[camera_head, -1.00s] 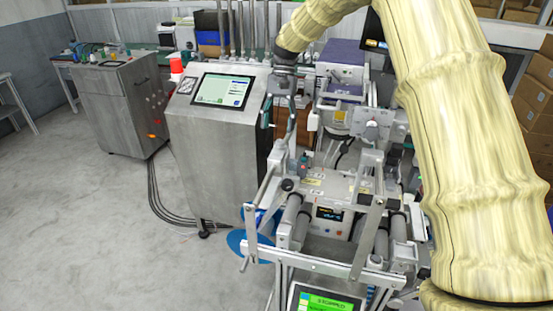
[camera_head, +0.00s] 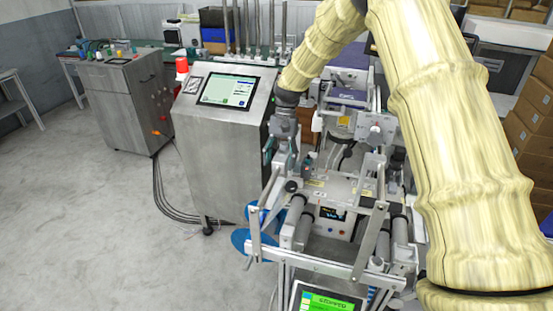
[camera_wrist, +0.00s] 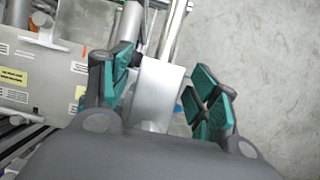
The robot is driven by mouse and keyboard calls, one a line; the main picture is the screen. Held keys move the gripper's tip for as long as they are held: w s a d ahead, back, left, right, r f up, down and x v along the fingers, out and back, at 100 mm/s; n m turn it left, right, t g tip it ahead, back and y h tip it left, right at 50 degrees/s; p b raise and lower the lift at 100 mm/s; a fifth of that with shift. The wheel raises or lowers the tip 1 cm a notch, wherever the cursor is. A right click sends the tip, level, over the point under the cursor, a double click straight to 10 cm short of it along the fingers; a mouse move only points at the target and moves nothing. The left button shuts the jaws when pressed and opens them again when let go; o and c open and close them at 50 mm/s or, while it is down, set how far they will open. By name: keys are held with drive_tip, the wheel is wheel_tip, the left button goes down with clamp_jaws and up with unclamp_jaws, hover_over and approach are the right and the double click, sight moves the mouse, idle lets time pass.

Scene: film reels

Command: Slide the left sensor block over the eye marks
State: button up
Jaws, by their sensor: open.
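My gripper (camera_head: 281,164) hangs fingers-down over the left side of the machine in the head view. In the wrist view my gripper (camera_wrist: 156,76) is open, its teal pads spread on both sides of a silver metal part (camera_wrist: 158,88). I cannot tell whether this part is the left sensor block or a bracket, nor whether a pad touches it. The machine's labelled light plate (camera_wrist: 28,78) lies to the left in the wrist view; it also shows in the head view (camera_head: 336,190). I cannot make out the eye marks.
A steel cabinet with a touchscreen (camera_head: 228,91) stands close left of my gripper. Rollers (camera_head: 301,229) and a metal frame (camera_head: 310,262) stand in front. A lower screen (camera_head: 328,302) reads STOPPED. Grey floor (camera_head: 100,220) is open at the left.

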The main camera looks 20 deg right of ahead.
sight(274, 175)
drive_tip(key=shift+s, duration=0.1)
drive_tip(key=c, duration=1.3)
drive_tip(key=s+a, duration=0.1)
drive_tip(key=s+a+p, duration=0.1)
drive_tip(key=s, duration=0.1)
drive_tip(key=s+a, duration=0.1)
drive_tip(key=s, duration=0.1)
drive_tip(key=shift+a, duration=0.3)
drive_tip(key=o, duration=1.1)
drive_tip(key=shift+w, duration=0.1)
drive_tip(key=shift+o, duration=1)
drive_tip(key=shift+w+a, duration=0.15)
drive_tip(key=shift+d, duration=0.3)
